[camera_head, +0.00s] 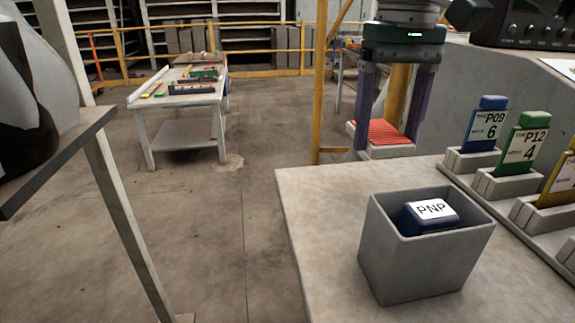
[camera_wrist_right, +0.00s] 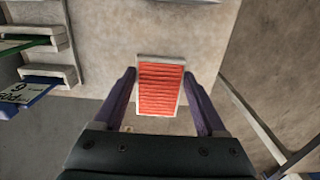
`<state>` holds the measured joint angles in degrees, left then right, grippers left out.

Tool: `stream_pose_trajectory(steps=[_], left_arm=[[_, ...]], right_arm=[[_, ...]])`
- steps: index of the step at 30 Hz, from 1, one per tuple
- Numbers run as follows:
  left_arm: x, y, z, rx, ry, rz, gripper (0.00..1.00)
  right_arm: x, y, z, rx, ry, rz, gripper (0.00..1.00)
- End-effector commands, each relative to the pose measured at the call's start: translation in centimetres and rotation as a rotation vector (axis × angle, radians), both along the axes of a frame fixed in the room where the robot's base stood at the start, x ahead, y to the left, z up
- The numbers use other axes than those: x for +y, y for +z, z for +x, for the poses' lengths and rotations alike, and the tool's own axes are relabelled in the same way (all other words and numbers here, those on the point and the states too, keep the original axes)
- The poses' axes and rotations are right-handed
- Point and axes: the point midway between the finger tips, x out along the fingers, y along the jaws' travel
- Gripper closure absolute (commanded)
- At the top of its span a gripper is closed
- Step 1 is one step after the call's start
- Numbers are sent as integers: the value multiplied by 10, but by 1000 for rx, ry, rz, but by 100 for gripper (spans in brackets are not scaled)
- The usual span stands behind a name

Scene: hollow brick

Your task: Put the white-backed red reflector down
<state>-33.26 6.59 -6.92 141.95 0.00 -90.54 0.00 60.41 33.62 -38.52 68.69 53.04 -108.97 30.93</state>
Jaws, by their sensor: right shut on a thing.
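The reflector (camera_head: 383,132) has a ribbed red face and a white back whose edge shows. It also shows in the right wrist view (camera_wrist_right: 160,88), between the two purple fingers. My right gripper (camera_head: 386,138) points down and is shut on it, with the red face turned up. In the head view the reflector appears just past the far edge of the grey table (camera_head: 320,205). The pictures do not show clearly how high it is held. My left gripper is not in view.
A grey open box (camera_head: 425,265) holding a blue block labelled PNP (camera_head: 428,217) stands on the table. Blue (camera_head: 484,125), green (camera_head: 525,150) and yellow tags stand in holders at the right. The tabletop left of the box is clear. A yellow post (camera_head: 320,90) rises behind.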

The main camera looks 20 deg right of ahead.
Motion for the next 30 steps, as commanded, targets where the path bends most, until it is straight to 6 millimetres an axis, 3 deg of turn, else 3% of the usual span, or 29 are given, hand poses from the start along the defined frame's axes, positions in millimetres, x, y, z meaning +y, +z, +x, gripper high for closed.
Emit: stream_pose_trajectory(steps=[3, 11, 16, 30], left_arm=[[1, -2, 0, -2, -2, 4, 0], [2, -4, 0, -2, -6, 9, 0], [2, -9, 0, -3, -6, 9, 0], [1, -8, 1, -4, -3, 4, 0]], right_arm=[[0, -28, -1, 2, 0, -1, 82], [0, -56, 0, 0, 0, -1, 82], [0, -84, 0, 1, -1, -2, 82], [0, -94, 0, -1, 1, 0, 82]])
